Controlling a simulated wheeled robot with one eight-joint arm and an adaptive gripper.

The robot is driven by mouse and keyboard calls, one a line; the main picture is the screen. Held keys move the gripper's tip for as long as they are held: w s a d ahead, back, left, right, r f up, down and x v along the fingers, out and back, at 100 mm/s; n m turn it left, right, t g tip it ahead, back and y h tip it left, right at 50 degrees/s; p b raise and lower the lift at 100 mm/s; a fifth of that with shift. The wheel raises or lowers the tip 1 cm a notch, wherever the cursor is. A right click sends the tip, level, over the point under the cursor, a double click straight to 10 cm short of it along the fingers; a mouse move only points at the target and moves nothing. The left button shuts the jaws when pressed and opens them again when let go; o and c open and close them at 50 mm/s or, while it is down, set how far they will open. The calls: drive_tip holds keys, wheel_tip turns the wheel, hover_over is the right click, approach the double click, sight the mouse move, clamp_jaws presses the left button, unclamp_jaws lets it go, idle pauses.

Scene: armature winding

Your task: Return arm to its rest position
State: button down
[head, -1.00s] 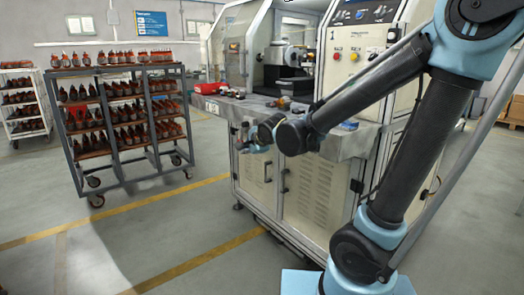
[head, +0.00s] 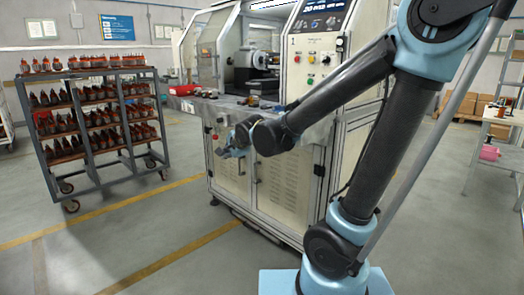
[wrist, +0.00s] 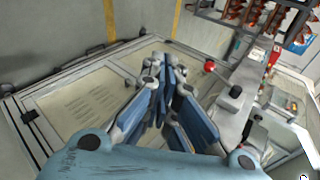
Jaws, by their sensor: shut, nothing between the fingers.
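My gripper (head: 232,146) is in front of the winding machine (head: 281,172), beside its work shelf and above the floor. In the wrist view my gripper (wrist: 165,82) has its blue fingers brought together with nothing between them. The machine's cream doors lie behind the fingers in that view. My arm reaches from the right of the head view, bent at the elbow, down to the gripper.
A wheeled rack (head: 97,117) with several armatures stands at left. A red bin (head: 184,90) and small parts sit on the machine's shelf (head: 222,104). A shelf with a pink item (head: 489,152) stands at far right. The floor between rack and machine is clear.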

drive_tip(key=s+d+f+n+g+h, duration=0.1)
drive_tip(key=s+d+f+n+h, duration=0.15)
drive_tip(key=d, duration=0.75)
drive_tip(key=s+d+f+n+g+h, duration=0.1)
drive_tip(key=s+d+f+n+h, duration=0.2)
drive_tip(key=d, duration=0.7)
drive_tip(key=s+d+f+n+g, duration=0.2)
drive_tip(key=s+d+f+n, duration=0.1)
drive_tip(key=s+d, duration=0.3)
drive_tip(key=s+d+f+n+g, duration=0.2)
drive_tip(key=s+d, duration=0.4)
drive_tip(key=s, duration=0.5)
drive_tip(key=shift+f+n+g, duration=0.4)
drive_tip(key=shift+f+n, duration=0.35)
drive_tip(key=shift+f, duration=0.1)
drive_tip(key=shift+s, duration=0.1)
drive_tip(key=shift+w+f, duration=0.2)
drive_tip(key=shift+w, duration=0.25)
